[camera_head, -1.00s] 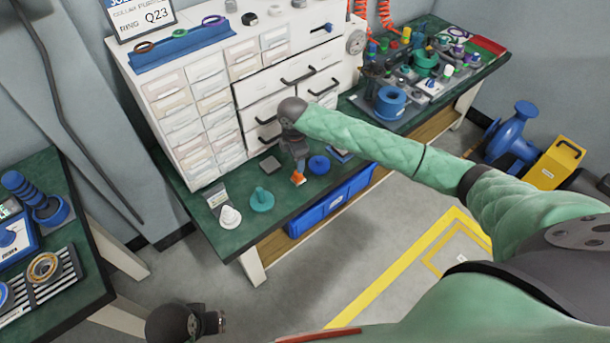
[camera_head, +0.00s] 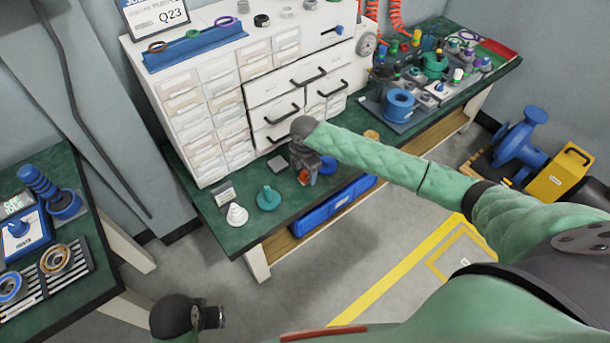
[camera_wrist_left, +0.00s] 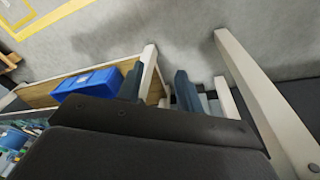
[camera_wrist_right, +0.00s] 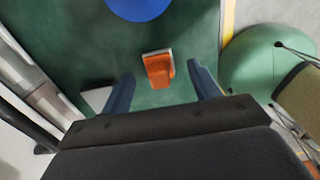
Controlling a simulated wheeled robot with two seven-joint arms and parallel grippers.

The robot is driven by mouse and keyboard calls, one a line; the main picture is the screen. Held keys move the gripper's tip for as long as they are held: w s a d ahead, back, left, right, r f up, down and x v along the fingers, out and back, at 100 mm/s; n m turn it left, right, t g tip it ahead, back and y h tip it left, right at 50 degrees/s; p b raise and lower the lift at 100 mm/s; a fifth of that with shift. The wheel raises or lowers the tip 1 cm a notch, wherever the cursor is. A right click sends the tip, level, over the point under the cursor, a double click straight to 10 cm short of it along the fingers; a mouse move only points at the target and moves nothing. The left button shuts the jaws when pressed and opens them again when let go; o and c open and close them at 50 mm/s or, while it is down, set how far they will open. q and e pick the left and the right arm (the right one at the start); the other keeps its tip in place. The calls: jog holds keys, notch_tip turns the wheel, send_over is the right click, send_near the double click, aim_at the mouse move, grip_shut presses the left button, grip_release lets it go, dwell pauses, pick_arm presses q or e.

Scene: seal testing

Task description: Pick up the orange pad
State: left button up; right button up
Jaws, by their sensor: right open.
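The orange pad (camera_head: 304,177) lies on the green bench top, partly hidden by my right gripper (camera_head: 305,178) in the head view. In the right wrist view the orange pad (camera_wrist_right: 158,68), with a pale grey edge, sits ahead of and between the two open fingers (camera_wrist_right: 162,86). The fingers are apart from it and hold nothing. My left gripper (camera_head: 215,318) is low at the bottom of the head view, away from the bench. In the left wrist view its fingers (camera_wrist_left: 160,90) are apart and empty.
A blue disc (camera_wrist_right: 138,5) lies close to the pad. A teal knob piece (camera_head: 268,198) and a white cone (camera_head: 237,214) stand to its left. A grey square (camera_head: 277,164) lies near the white drawer cabinet (camera_head: 205,100). A blue bin (camera_head: 325,210) sits below the bench.

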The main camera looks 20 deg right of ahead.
jog(key=shift+f, duration=0.95)
jog(key=c, duration=1.1)
pick_arm(q)
jog(key=shift+w+d+f, duration=0.1)
jog(key=shift+w+f, duration=0.1)
jog(key=shift+f, duration=0.7)
pick_arm(e)
jog(key=shift+r, duration=0.1)
